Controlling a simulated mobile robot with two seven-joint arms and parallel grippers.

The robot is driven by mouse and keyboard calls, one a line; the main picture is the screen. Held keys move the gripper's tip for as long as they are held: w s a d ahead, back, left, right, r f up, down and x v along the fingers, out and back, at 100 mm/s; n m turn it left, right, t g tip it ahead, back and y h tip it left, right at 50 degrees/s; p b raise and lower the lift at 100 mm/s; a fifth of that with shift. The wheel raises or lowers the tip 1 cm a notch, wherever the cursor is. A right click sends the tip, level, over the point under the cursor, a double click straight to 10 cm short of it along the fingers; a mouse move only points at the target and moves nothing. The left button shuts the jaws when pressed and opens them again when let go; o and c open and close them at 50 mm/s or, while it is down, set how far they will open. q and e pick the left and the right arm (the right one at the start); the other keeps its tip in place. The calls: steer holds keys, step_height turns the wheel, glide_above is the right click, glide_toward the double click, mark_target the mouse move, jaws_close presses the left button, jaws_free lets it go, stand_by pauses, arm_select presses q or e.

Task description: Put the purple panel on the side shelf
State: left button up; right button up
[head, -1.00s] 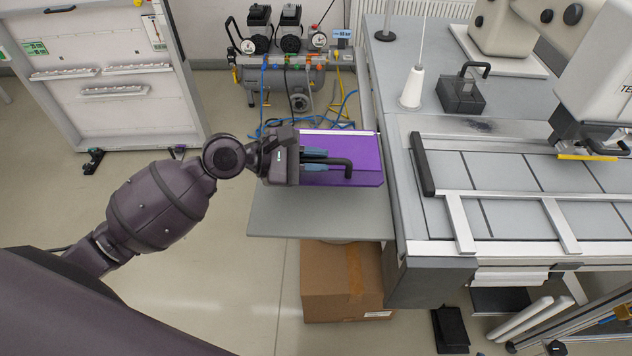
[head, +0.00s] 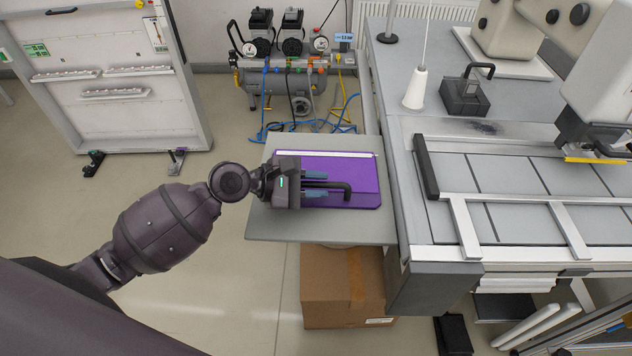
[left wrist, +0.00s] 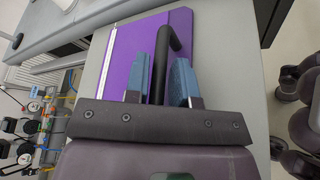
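The purple panel (head: 355,170) lies flat on the grey side shelf (head: 300,228), inside its edges, with a pale strip along its far edge. Its black bar handle (head: 346,190) stands up from the top. My left gripper (head: 326,184) is over the panel with its blue fingers on either side of the handle. In the left wrist view the handle (left wrist: 175,40) runs between the fingers with gaps beside it, so the gripper is open around it. The panel (left wrist: 120,60) also shows there. My right gripper is not in view.
The grey machine table (head: 400,200) adjoins the shelf on the right, with a metal frame and a white cone (head: 415,88) on it. A cardboard box (head: 335,285) stands below the shelf. A compressor (head: 290,75) with hoses is behind it. Bare shelf shows around the panel.

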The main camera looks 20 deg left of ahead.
arm_select(q)
steer(key=shift+o, duration=1.4)
steer(key=shift+r, duration=0.1)
steer(key=v, duration=1.2)
